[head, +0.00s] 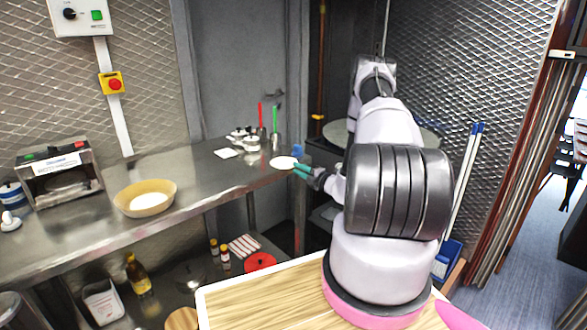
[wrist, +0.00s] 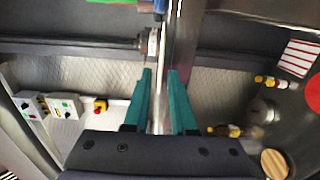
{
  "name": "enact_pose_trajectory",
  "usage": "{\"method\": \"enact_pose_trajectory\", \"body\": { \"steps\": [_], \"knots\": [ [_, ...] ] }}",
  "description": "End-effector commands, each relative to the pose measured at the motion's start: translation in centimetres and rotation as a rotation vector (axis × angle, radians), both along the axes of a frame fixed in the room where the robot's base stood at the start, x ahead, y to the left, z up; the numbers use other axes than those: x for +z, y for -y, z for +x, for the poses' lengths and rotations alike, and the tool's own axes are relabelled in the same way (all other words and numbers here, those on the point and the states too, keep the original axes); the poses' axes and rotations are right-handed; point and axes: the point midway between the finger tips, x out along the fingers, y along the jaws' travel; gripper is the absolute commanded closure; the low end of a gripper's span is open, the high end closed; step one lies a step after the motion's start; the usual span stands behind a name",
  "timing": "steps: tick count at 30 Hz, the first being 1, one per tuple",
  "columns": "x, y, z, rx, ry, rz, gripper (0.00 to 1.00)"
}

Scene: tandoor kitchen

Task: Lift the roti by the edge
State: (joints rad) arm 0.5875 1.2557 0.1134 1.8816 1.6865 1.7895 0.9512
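A pale, flat round piece (head: 283,162), which looks like the roti, lies at the right end of the steel counter in the head view. My gripper (head: 301,170) is just right of it, low and nearly level with the counter top. Its two green fingers are apart and point toward the piece; I cannot tell whether they touch it. In the wrist view my gripper (wrist: 161,72) shows a clear gap between the fingertips, with the counter seen nearly edge-on behind it. I cannot make out the roti there.
A yellow basket (head: 132,190) with a pale round inside stands on the steel counter (head: 90,218). Small pots (head: 247,139) and cups with red and green handles are behind the roti. A steel box (head: 58,173) is at far left. Bottles (head: 137,275) stand on the lower shelf.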

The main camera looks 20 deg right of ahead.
Motion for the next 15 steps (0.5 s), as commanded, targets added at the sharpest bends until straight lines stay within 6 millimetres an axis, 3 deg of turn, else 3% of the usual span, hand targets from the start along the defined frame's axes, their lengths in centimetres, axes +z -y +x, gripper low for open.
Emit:
{"method": "enact_pose_trajectory", "body": {
  "steps": [6, 15],
  "knots": [
    [0.0, -0.6, 1.6, 0.001, 0.000, 0.000, 0.76],
    [0.0, -0.7, 1.9, 0.001, -0.001, 0.000, 0.76]
  ]
}}
